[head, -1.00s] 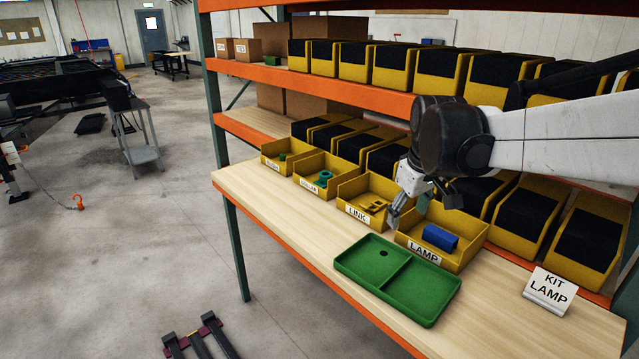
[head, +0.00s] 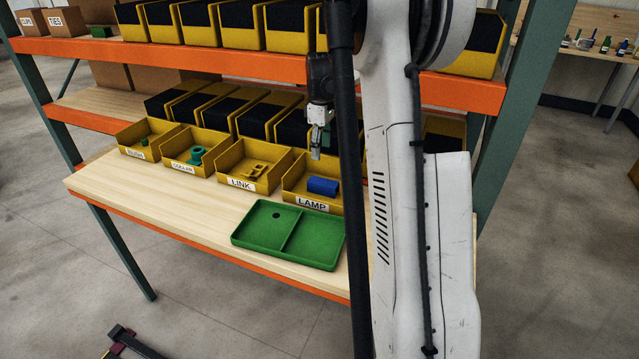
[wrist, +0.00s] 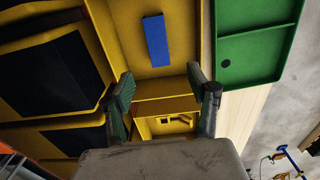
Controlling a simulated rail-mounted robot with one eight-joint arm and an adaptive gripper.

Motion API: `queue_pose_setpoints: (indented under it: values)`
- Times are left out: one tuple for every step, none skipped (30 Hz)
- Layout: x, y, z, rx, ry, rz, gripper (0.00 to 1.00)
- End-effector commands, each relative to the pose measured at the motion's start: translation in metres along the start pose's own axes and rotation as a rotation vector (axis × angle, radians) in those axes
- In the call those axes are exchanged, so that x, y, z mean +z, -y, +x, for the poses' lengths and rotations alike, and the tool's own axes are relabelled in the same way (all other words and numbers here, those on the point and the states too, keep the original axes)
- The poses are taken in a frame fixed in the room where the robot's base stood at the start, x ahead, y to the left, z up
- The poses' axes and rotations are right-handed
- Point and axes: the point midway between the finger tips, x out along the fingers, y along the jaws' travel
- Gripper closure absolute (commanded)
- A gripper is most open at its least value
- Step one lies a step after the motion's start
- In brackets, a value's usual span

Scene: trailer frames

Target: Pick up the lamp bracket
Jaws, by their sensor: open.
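The lamp bracket (head: 322,186) is a blue block lying in the yellow bin labelled LAMP (head: 312,205). It also shows as a blue bar in the wrist view (wrist: 157,41), beyond my fingertips. My gripper (head: 316,152) hangs fingers down above the back part of the LAMP bin, apart from the bracket. In the wrist view my gripper (wrist: 162,84) has its two fingers spread wide with nothing between them. The bracket's underside is hidden.
An orange shelf beam (head: 245,66) runs above. Wooden worktop (head: 165,210) is clear at left.

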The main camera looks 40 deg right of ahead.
Motion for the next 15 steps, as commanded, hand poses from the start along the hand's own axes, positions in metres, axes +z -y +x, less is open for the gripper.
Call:
queue_pose_setpoints:
  values:
    - [0.001,-0.001,0.004,-0.001,0.001,-0.001,0.46]
    - [0.001,-0.001,0.008,-0.002,0.001,-0.001,0.46]
    - [0.001,-0.001,0.013,-0.002,0.001,-0.001,0.46]
    - [0.001,-0.001,0.018,-0.002,0.001,-0.001,0.46]
    - [0.001,-0.001,0.023,-0.001,0.001,-0.001,0.46]
    - [0.001,-0.001,0.031,-0.001,0.001,-0.001,0.46]
    - [0.001,-0.001,0.036,-0.001,0.001,-0.001,0.46]
    - [0.001,-0.001,0.042,-0.001,0.001,-0.001,0.46]
    - [0.001,-0.001,0.049,-0.001,0.001,0.000,0.46]
    - [0.001,-0.001,0.055,-0.001,0.001,0.000,0.46]
    - [0.001,-0.001,0.060,-0.001,0.001,0.000,0.46]
    - [0.001,-0.001,0.066,-0.001,0.001,0.000,0.46]
    - [0.001,-0.001,0.070,-0.001,0.001,0.000,0.46]
    - [0.001,-0.001,0.073,-0.001,0.001,0.000,0.46]
    - [0.001,-0.001,0.077,-0.001,0.001,0.000,0.46]
